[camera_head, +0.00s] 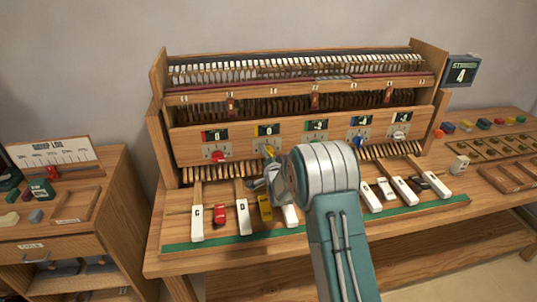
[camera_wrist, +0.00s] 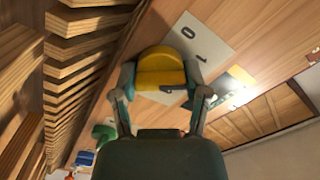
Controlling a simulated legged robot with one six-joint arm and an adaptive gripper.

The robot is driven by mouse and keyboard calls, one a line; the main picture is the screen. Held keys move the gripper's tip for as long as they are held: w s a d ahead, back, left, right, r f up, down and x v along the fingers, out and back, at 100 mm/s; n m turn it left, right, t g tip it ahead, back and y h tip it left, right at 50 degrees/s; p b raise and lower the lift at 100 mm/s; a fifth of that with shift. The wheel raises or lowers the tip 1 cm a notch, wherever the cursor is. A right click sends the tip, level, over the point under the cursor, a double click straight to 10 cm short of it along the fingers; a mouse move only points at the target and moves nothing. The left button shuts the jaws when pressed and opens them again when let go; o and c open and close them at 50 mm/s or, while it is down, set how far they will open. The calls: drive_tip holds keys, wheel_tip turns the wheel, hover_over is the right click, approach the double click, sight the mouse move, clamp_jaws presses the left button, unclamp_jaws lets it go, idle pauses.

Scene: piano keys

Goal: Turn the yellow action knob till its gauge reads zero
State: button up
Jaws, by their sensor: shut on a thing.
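The yellow knob (camera_head: 269,150) sits on the wooden front panel, second from the left in a row of coloured knobs. Its gauge (camera_head: 267,130) is just above it and appears to read 0. My gripper (camera_head: 271,160) reaches up to the knob and partly hides it. In the wrist view the yellow knob (camera_wrist: 162,66) is between the two fingers of my gripper (camera_wrist: 160,75), which is shut on it. A pale plate (camera_wrist: 192,45) beside the knob carries the marks 0 and 1.
A red knob (camera_head: 217,155) is to the left; a blue knob (camera_head: 359,141) and a white knob (camera_head: 399,134) are to the right. A sign (camera_head: 460,72) shows 4.

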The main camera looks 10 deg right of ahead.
drive_tip(key=shift+f+n, duration=0.25)
drive_tip(key=shift+n, duration=0.35)
drive_tip(key=o, duration=1.2)
drive_tip(key=shift+a+f, duration=0.1)
drive_tip(key=shift+c, duration=0.2)
drive_tip(key=shift+r, duration=0.2)
drive_tip(key=s, duration=1.1)
drive_tip(key=shift+s, duration=0.4)
